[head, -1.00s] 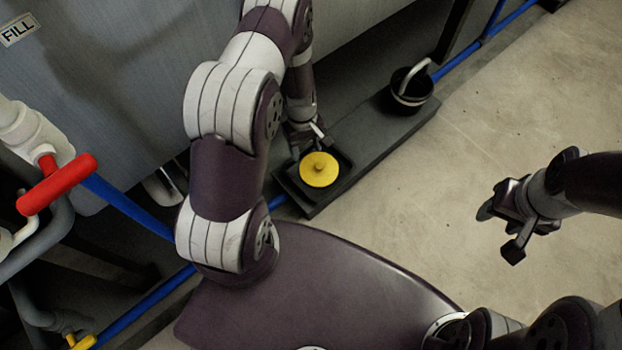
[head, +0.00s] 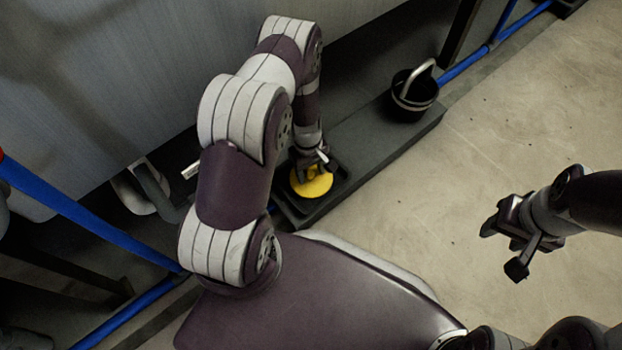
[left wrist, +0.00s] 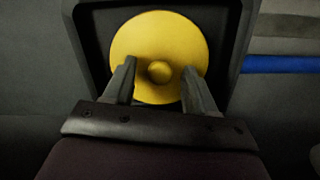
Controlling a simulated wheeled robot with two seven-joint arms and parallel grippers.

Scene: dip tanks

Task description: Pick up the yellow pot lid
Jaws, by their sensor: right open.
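The yellow pot lid (head: 312,187) is a round disc lying in a dark square tray (head: 342,193) on a low dark ledge. In the left wrist view the lid (left wrist: 160,32) fills the upper middle, with its small round knob (left wrist: 159,72) facing the camera. My left gripper (left wrist: 159,68) is open, one finger on each side of the knob, with gaps visible between fingers and knob. In the head view the left gripper (head: 316,160) is over the far part of the lid and partly hides it. My right gripper (head: 506,245) is open and empty above the floor at right.
A black pot (head: 413,95) with a pale curved handle stands farther along the ledge (head: 385,150). A large grey tank (head: 110,80) rises behind my left arm. Blue pipes (head: 85,215) run along the left and behind the ledge. The floor at right is clear.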

